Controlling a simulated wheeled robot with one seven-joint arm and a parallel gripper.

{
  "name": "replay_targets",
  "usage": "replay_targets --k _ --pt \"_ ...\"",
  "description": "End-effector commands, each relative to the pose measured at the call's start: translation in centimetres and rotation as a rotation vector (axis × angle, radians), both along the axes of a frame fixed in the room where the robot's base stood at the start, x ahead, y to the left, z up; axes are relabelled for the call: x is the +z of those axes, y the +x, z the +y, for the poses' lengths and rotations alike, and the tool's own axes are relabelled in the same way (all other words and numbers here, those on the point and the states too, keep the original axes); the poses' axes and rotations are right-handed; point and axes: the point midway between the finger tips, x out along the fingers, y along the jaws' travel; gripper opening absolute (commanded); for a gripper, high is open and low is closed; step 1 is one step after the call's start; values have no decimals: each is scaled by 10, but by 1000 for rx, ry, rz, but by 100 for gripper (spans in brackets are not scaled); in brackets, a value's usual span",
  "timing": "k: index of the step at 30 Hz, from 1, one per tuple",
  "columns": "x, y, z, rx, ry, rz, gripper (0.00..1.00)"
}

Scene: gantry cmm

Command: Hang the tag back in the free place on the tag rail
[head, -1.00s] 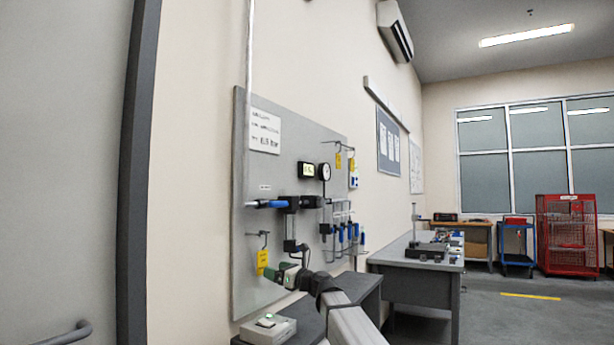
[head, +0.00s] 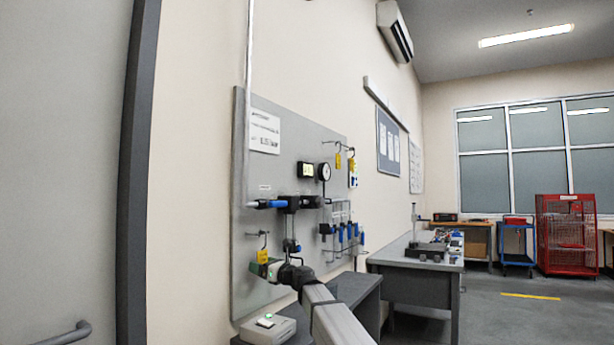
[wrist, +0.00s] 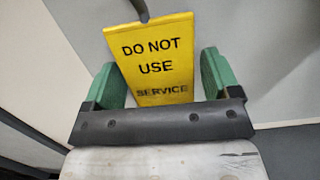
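A yellow tag (head: 262,256) with black lettering hangs from a small hook (head: 264,240) at the lower left of the grey wall panel. In the wrist view the tag (wrist: 155,62) reads "DO NOT USE" and "SERVICE", hangs slightly tilted, and a dark hook end shows at its top. My gripper (head: 268,269) is at the tag's lower part. Its two green fingers (wrist: 164,82) are spread open, one on each side of the tag, with a narrow gap at the right. The tag's bottom edge is hidden. Another rail (head: 337,143) higher on the panel holds yellow tags (head: 338,160).
A grey box (head: 268,328) with a green light stands on a low shelf below my gripper. A grey bench (head: 420,266) stands farther right.

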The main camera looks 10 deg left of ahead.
Motion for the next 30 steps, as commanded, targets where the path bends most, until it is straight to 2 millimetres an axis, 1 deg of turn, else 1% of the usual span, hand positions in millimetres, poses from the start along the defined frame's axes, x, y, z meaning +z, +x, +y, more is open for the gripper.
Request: replay_targets --k 1,3,13,30 --pt "0 0 0 0 0 0 66" --pt "0 0 0 0 0 0 48" --pt "3 0 0 0 0 0 48" --pt "22 0 0 0 1 0 48"
